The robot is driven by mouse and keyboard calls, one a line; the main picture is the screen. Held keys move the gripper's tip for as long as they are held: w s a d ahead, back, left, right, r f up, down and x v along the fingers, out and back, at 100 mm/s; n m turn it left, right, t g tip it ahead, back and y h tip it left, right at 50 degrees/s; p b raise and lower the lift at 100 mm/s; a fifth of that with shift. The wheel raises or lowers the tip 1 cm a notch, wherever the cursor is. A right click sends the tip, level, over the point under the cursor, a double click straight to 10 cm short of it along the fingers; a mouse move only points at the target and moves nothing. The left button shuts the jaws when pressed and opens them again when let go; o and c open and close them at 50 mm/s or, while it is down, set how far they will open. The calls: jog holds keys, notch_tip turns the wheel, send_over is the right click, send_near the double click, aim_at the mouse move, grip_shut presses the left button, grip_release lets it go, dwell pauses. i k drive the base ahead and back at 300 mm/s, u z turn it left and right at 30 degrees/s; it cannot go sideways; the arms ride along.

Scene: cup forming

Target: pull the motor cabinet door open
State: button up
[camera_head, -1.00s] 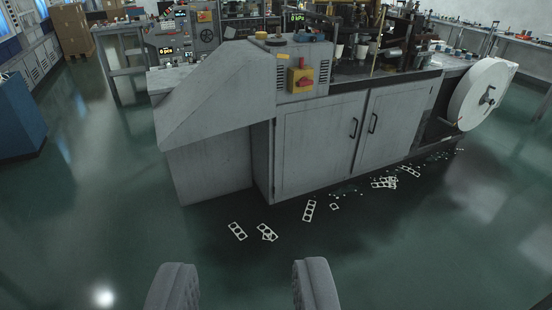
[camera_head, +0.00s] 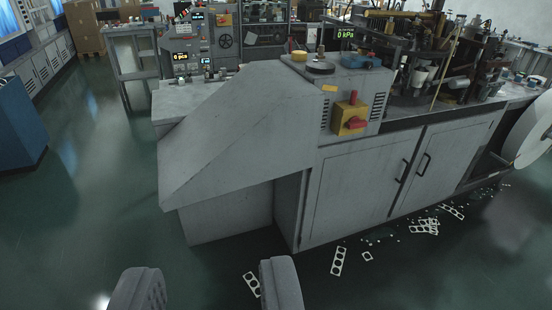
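The grey machine cabinet (camera_head: 290,215) stands ahead, with two closed doors side by side on its front. The left door (camera_head: 355,190) has a black vertical handle (camera_head: 404,171) near its right edge. The right door (camera_head: 450,165) has a black handle (camera_head: 423,164) near its left edge. Which of them is the motor cabinet door, I cannot tell. My gripper (camera_head: 207,290) is open and empty at the bottom of the picture, its two grey fingers apart. It is well short of the cabinet and to the lower left of both handles.
A sloped grey housing (camera_head: 235,145) juts out left of the doors. A red and yellow switch (camera_head: 350,118) sits above them. A large white reel (camera_head: 530,135) is at the right. Punched scraps (camera_head: 339,261) litter the floor. Open green floor (camera_head: 110,220) lies left.

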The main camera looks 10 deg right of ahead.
aim_at(353, 185)
jog(key=z, duration=0.2)
jog(key=i, duration=1.35)
jog(key=z, duration=1)
jog(key=i, duration=1.55)
jog(key=z, duration=0.7)
